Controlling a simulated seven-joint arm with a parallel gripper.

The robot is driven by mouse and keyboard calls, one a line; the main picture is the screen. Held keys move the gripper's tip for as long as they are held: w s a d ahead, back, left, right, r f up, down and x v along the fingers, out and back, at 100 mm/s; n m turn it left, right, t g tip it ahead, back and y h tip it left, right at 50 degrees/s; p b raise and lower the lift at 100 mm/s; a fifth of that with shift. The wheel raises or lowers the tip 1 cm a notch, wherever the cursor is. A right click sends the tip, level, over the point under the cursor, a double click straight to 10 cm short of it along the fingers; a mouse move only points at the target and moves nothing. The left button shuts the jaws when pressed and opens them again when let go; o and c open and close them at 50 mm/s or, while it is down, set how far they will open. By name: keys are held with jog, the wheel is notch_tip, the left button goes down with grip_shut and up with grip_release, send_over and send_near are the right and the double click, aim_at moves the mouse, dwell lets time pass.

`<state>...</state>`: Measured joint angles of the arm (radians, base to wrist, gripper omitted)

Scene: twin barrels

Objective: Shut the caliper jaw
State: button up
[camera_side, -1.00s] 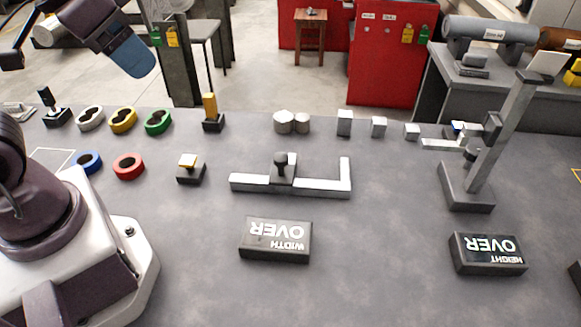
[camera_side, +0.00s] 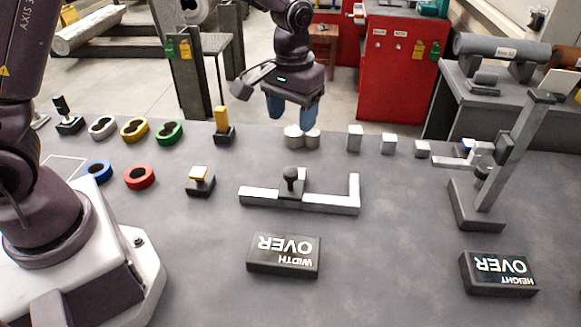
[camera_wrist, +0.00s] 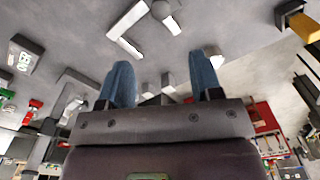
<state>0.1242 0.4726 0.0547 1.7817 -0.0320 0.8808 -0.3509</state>
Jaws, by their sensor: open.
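The caliper (camera_side: 325,207) lies on the grey table in the side view, a pale bar with a fixed upright jaw (camera_side: 354,190) at its right end. Its grey sliding jaw with a dark knob (camera_side: 291,176) stands left of that, with a clear gap between them. The twin barrels (camera_side: 300,139), two pale cylinders side by side, stand behind the caliper. My gripper (camera_side: 292,108), with blue fingers, is open and points down above the barrels, apart from the caliper. In the wrist view, my gripper (camera_wrist: 162,82) is empty; a pale L-shaped piece (camera_wrist: 122,38) there appears to be the caliper.
A WIDTH OVER sign (camera_side: 284,256) lies in front of the caliper. Right are a tall height gauge (camera_side: 508,150) and a HEIGHT OVER sign (camera_side: 499,274). A yellow post (camera_side: 222,121) and coloured rings stand left. Small blocks (camera_side: 355,139) stand right of the barrels.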

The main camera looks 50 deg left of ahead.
aim_at(291, 170)
notch_tip(291, 170, down, 13)
jog(key=shift+s+f, duration=0.1)
jog(key=shift+s, duration=0.05)
dwell(0.4)
